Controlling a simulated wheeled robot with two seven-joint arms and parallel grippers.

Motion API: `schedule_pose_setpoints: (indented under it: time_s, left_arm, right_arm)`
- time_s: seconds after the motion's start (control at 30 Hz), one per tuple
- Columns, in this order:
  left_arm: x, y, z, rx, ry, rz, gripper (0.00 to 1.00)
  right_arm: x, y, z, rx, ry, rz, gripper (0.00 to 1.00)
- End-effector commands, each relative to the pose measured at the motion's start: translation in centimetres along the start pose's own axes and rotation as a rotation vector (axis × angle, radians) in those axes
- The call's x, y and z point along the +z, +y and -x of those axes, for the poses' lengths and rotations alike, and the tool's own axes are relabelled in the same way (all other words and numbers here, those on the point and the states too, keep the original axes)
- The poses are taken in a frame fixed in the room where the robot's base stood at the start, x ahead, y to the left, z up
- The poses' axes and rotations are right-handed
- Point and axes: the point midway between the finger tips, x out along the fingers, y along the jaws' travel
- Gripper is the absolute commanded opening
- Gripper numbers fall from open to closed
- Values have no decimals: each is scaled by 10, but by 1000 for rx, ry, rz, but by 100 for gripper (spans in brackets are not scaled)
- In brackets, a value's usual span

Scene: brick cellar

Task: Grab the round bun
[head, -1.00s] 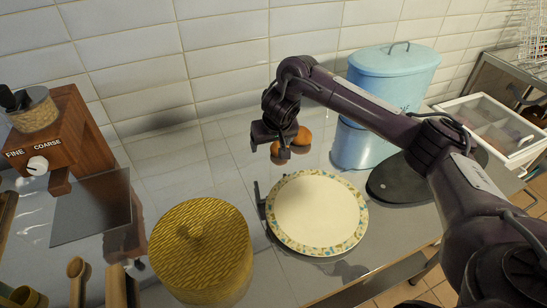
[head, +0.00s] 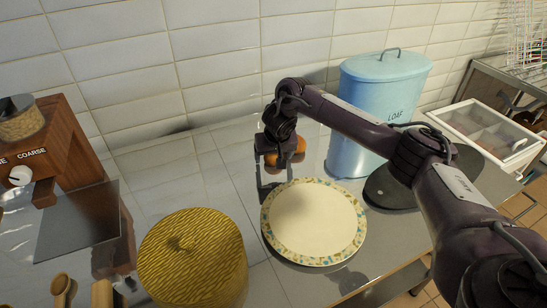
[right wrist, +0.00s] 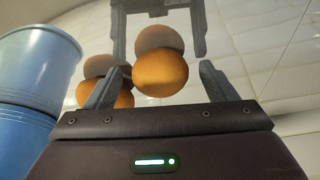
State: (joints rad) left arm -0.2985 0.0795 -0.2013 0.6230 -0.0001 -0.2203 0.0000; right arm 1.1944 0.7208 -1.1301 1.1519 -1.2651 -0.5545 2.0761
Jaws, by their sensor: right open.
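An orange-brown round bun (right wrist: 160,73) sits between the two fingers of my right gripper (right wrist: 160,82) in the right wrist view, with clear gaps on both sides. A second round bun (right wrist: 112,95) lies to its left, partly hidden by the left finger. Darker copies of both show above them, seemingly reflections in the glossy counter. In the head view my right gripper (head: 272,160) points down at the back of the counter and hides much of the buns; one bun (head: 299,146) shows at its right edge. My left gripper is not in view.
A patterned round plate (head: 313,222) lies in front of the gripper, with a yellow woven lidded container (head: 193,260) to its left. A blue loaf bin (head: 380,110) stands right of the buns. A wooden grinder (head: 62,150) is at the left, and tiled wall rises behind.

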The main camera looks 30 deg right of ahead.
Motion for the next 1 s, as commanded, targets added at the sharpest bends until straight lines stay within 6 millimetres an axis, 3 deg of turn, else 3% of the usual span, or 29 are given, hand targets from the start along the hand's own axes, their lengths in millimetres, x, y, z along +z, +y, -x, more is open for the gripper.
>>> schedule_pose_setpoints:
  time_s: [0.07,0.43,0.77,1.0]
  left_arm:
    - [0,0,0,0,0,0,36]
    - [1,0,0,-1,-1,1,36]
    - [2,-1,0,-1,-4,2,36]
    - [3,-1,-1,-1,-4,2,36]
  right_arm:
    - [0,0,0,0,0,0,78]
    - [0,0,0,0,0,0,30]
    - [-2,0,4,0,1,0,30]
    - [-13,0,30,-1,4,0,30]
